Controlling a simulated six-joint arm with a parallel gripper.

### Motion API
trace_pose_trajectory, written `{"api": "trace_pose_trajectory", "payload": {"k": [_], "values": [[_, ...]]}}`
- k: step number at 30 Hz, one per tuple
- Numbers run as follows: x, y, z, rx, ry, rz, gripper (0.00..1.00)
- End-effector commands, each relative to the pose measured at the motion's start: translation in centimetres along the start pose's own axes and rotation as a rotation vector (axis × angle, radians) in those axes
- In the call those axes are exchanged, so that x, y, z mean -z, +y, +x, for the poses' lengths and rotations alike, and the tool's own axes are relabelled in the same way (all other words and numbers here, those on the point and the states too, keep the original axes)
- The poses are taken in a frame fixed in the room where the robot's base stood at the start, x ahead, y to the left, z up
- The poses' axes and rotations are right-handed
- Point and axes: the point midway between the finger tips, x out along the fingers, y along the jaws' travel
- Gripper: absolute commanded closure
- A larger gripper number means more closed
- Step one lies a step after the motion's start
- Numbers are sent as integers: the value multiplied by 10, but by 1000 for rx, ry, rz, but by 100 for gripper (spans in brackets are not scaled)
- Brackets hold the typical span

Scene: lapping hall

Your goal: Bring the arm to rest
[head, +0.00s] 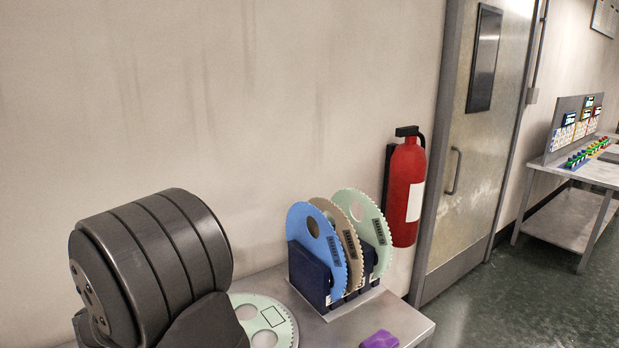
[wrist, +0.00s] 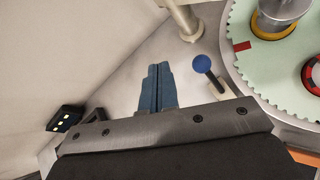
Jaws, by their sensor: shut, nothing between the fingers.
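My gripper (wrist: 158,88) shows in the wrist view with its two blue-grey fingers pressed together and nothing between them. It is above a grey metal surface (wrist: 133,50), apart from the things around it. In the head view a thick dark part of my arm (head: 150,265) fills the lower left. My gripper does not show in the head view.
A blue-knobbed lever (wrist: 202,64) and a pale green toothed disc (wrist: 240,62) are right of my gripper. A rack (head: 308,275) of toothed discs stands on the bench (head: 400,320), near a purple object (head: 380,340). A red extinguisher (head: 404,195) hangs behind.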

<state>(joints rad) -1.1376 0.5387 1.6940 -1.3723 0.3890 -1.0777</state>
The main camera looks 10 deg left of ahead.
Motion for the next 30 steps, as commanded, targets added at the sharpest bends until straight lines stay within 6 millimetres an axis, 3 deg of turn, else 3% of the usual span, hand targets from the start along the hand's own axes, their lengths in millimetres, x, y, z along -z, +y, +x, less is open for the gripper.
{"api": "trace_pose_trajectory", "payload": {"k": [13, 30], "values": [[36, -22, 16, 0, 1, -1, 100], [38, -27, 26, -1, 0, 1, 100]]}}
